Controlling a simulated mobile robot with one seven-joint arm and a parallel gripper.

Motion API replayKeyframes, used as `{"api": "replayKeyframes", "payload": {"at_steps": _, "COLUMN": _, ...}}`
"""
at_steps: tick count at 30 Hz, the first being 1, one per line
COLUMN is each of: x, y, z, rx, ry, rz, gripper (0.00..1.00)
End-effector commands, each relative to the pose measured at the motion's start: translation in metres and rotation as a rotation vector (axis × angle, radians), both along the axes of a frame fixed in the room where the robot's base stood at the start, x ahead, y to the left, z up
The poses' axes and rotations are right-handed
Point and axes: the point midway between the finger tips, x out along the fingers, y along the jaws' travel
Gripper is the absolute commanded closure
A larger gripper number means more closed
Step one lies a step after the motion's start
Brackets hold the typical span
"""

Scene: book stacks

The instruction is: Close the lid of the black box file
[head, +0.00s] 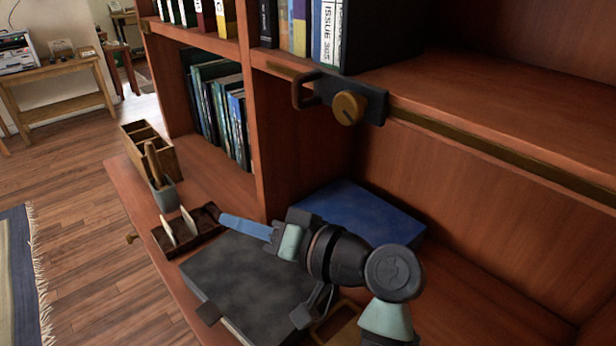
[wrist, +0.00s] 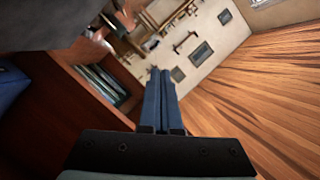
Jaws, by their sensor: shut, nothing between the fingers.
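The black box file (head: 245,283) lies on the cabinet's shelf in the head view, a dark grey mottled slab with a small dark tab at its near left edge. Its lid looks flat or nearly flat; I cannot tell if it is fully down. My gripper (head: 224,220) is above the far edge of the box file, its blue fingers pointing left. My arm hides the file's right part. In the wrist view the fingers (wrist: 160,76) are together with nothing between them. I cannot tell whether they touch the file.
A dark tray (head: 186,231) with white cards sits just beyond the file. Behind it are a pencil cup (head: 164,196) and a wooden organizer (head: 151,150). A blue box (head: 362,212) lies behind my arm. An upper shelf (head: 480,98) overhangs the right side; a metal latch (head: 347,102) juts from it.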

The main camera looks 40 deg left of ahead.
Motion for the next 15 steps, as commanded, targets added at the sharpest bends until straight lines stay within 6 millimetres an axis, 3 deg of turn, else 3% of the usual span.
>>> {"api": "replayKeyframes", "payload": {"at_steps": 1, "x": -0.006, "y": 0.000, "z": -0.013, "rx": 0.000, "ry": -0.046, "rz": 0.000, "gripper": 1.00}}
{"api": "replayKeyframes", "payload": {"at_steps": 15, "x": -0.050, "y": 0.000, "z": -0.071, "rx": -0.003, "ry": -0.433, "rz": 0.000, "gripper": 1.00}}
